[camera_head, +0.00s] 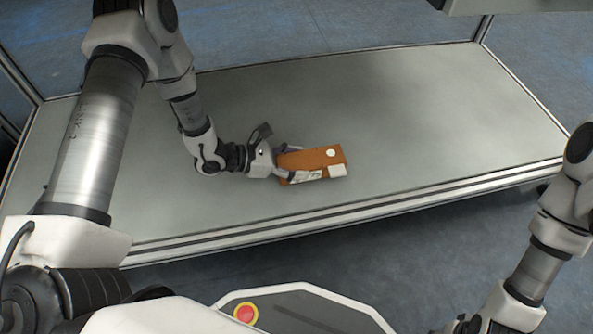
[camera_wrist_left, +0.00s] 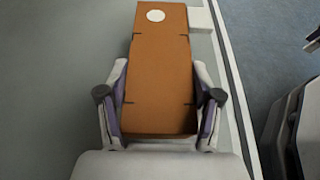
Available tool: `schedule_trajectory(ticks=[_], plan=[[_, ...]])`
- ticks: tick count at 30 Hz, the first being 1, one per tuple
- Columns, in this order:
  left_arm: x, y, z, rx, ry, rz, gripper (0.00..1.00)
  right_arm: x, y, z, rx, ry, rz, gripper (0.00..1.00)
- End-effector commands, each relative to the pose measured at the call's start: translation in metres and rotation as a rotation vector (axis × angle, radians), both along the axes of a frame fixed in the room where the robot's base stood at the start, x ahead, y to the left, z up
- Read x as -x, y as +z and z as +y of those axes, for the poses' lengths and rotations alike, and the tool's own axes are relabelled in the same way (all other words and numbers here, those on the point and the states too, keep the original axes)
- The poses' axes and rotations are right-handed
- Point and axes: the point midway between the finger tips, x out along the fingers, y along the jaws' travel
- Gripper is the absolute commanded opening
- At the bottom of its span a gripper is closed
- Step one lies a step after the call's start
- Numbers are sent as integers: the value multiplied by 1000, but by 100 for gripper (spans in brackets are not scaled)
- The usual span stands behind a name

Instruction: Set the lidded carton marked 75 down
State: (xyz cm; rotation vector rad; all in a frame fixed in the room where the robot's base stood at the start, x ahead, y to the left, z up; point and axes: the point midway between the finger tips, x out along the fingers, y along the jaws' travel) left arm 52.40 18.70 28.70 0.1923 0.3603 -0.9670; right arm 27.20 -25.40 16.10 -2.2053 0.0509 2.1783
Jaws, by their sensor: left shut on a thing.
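The lidded carton (camera_head: 318,158) is an orange-brown box with a white round spot on top, low over the grey table near its front edge. My left gripper (camera_head: 287,164) is shut on its near end. In the left wrist view the carton (camera_wrist_left: 160,65) lies lengthwise between the two fingers of the left gripper (camera_wrist_left: 160,105), which press on its sides. I cannot tell whether its underside touches the table. The mark 75 is not readable. My right arm shows at the right edge of the head view; its gripper is not in view.
A small white block (camera_head: 338,170) is beside the carton's far end, and also shows in the left wrist view (camera_wrist_left: 200,20). The grey table (camera_head: 430,120) is otherwise bare, with wide free room behind and to the right. Its front edge (camera_head: 380,203) runs close by.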

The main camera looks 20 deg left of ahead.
Motion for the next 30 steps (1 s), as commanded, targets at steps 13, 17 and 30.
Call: schedule_trajectory(ticks=[13, 17, 30], plan=[[0, -23, 0, 0, 1, 0, 68, -4, -20, 0, 2, 4, -10, 49], [0, -22, 0, 0, 1, 0, 90, -4, -19, 0, 2, 4, -10, 49], [9, -7, 15, 2, 7, 2, 90, -1, -1, 0, 0, 1, -3, 49]])
